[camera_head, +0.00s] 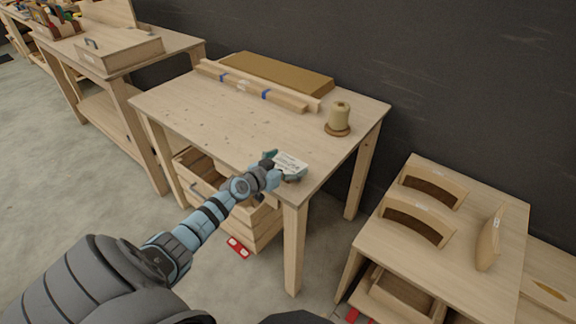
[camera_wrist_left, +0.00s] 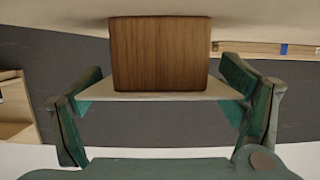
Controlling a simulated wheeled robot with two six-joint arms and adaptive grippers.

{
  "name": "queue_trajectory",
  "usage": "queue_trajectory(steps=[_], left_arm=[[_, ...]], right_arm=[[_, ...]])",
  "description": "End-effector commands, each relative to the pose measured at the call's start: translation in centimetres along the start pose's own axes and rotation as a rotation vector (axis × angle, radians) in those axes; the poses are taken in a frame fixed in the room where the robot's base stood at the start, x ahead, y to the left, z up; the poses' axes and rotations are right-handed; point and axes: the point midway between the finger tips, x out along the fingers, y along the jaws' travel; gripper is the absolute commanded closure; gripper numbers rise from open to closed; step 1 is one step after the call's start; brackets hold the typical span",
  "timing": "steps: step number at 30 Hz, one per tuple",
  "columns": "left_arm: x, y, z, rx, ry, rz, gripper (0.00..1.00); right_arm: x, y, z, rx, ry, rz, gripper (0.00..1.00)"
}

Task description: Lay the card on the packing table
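The card (camera_head: 291,164) is a small white printed piece at the front right corner of the packing table (camera_head: 190,105). My left gripper (camera_head: 279,169) reaches in from the lower left, with its fingers at the card's sides. In the left wrist view, the card (camera_wrist_left: 160,97) shows as a thin pale strip between the two green finger pads (camera_wrist_left: 165,90), which meet its edges. A brown wooden block (camera_wrist_left: 160,55) adjoins the card there, with its far end close to the pale tabletop. I cannot tell whether it touches. My right gripper is not in view.
A spool (camera_head: 340,117) stands at the table's right. Taped beams (camera_head: 255,88) and a brown board (camera_head: 277,73) lie along its back. The middle of the tabletop is clear. A drawer crate (camera_head: 262,222) is below. Another table with curved chair pieces (camera_head: 418,220) stands at right.

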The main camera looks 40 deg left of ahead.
Motion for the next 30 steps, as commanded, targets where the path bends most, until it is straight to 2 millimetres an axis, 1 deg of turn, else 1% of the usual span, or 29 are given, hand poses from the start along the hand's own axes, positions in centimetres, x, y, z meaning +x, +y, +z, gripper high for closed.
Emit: queue_trajectory(steps=[4,5,11,14,17,20,23,24,27,30], left_arm=[[0.0,0.0,0.0,0.0,0.0,0.0,0.26],[0.0,0.0,0.0,0.0,0.0,0.0,0.28],[-0.1,0.0,-0.1,0.0,0.0,0.0,0.28],[-0.2,0.0,-0.7,0.001,0.001,0.0,0.28],[-0.7,0.0,-2.2,0.002,0.001,0.0,0.28],[-1.5,0.0,-4.8,0.002,0.002,0.0,0.28],[-2.7,0.0,-8.6,0.005,0.003,0.0,0.28],[-3.2,0.0,-10.3,0.004,0.002,0.0,0.28],[-4.3,0.0,-13.9,0.005,0.002,0.0,0.28],[-5.2,0.0,-16.6,0.005,0.002,0.0,0.28]], right_arm=[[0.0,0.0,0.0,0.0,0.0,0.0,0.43],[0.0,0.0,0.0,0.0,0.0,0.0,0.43],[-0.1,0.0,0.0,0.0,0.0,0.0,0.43],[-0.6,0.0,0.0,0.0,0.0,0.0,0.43],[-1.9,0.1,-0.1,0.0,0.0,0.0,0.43],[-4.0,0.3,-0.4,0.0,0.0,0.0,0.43],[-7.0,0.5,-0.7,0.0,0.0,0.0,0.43],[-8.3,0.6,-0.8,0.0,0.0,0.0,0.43],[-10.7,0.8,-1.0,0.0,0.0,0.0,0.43],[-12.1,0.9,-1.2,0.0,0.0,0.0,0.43]])
